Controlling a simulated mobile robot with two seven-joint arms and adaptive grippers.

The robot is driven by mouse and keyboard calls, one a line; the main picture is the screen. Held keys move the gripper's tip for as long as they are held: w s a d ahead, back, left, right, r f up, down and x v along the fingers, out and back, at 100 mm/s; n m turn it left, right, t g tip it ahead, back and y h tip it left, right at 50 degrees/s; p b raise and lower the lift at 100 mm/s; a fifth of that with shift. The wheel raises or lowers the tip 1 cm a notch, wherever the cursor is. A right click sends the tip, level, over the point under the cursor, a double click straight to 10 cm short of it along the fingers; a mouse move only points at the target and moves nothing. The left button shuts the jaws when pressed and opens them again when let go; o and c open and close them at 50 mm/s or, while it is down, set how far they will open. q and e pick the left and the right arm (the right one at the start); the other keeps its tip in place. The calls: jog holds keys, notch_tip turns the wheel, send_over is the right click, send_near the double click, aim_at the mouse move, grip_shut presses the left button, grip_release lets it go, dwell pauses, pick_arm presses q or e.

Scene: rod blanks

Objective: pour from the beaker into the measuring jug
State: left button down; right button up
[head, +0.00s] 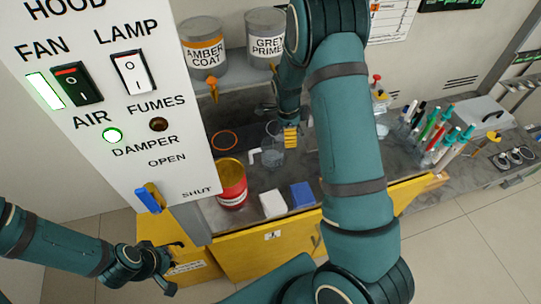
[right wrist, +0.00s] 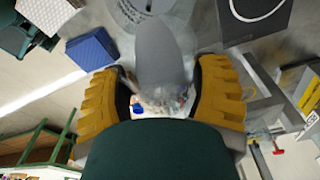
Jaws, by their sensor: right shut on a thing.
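In the head view my right gripper (head: 290,138) is over the bench, its yellow fingertips close to a clear vessel with a white handle, which looks like the measuring jug (head: 272,157). In the right wrist view the yellow fingers of my right gripper (right wrist: 165,95) are shut on a greyish see-through vessel, seemingly the beaker (right wrist: 160,55). Its contents and exact tilt are unclear. In the head view the arm hides part of the bench, and I cannot tell whether beaker and jug touch. My left gripper (head: 172,266) is open and empty at lower left, away from the bench.
A red can (head: 231,190), a white block (head: 272,204) and a blue block (head: 302,195) stand near the front edge. Paint tins (head: 204,50) are on a shelf behind. A hood switch panel (head: 110,90) is at left. Pens and tubes (head: 436,135) stand at right.

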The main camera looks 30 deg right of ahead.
jog(key=shift+w+a+r+g+h+p, duration=0.2)
jog(key=shift+g+h+p, duration=0.3)
jog(key=shift+h+p, duration=0.4)
dwell(0.8)
jog(key=shift+a+g+h, duration=0.2)
jog(key=shift+g+h, duration=0.1)
jog(key=shift+h, duration=0.1)
dwell(0.7)
dwell(0.5)
jog(key=shift+a+h, duration=0.1)
jog(key=shift+h, duration=0.3)
jog(key=shift+w+r+g, duration=0.1)
jog(key=shift+r+g, duration=0.05)
jog(key=shift+g, duration=0.15)
jog(key=shift+w+a+r+h, duration=0.1)
jog(key=shift+h, duration=0.3)
dwell(1.4)
